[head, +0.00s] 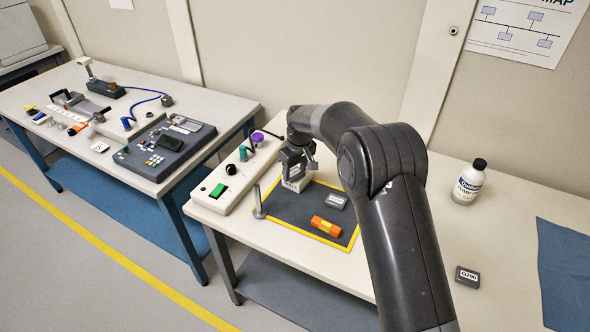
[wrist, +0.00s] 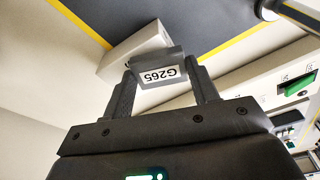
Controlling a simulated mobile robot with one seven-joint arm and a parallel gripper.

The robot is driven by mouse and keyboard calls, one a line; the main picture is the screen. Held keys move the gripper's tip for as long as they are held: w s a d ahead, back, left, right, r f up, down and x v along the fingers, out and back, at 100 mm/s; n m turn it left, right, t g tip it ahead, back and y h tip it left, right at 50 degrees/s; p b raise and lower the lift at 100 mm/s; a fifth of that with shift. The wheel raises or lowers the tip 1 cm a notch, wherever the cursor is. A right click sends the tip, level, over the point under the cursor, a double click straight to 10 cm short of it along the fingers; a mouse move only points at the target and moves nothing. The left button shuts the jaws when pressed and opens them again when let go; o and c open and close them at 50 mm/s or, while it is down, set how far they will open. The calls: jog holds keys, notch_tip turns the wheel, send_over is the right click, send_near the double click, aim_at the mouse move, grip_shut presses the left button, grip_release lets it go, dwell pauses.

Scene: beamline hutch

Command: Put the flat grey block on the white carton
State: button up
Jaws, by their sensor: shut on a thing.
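My gripper (head: 297,166) is low over the front table and shut on a grey block (wrist: 174,66) labelled G265. In the wrist view the block sits between both fingers, its label upside down in the picture. A white carton (wrist: 137,42) shows just beyond the block in that view. In the head view the carton (head: 297,185) stands at the back left part of the dark mat, right under my gripper. The fingers hide much of the held block there. I cannot tell whether block and carton touch.
The yellow-edged mat (head: 290,222) also holds another labelled grey block (head: 335,201) and an orange item (head: 326,226). A white control box (head: 225,187) and a metal post (head: 259,204) stand left. A bottle (head: 468,182) and a grey block (head: 467,276) are right.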

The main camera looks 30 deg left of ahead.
aim_at(299, 176)
jog(key=shift+f, duration=0.15)
jog(key=o, duration=1)
jog(key=shift+o, duration=0.2)
notch_tip(299, 176, up, 12)
jog(key=d, duration=0.1)
jog(key=shift+s+d, duration=0.3)
jog(key=shift+d, duration=0.05)
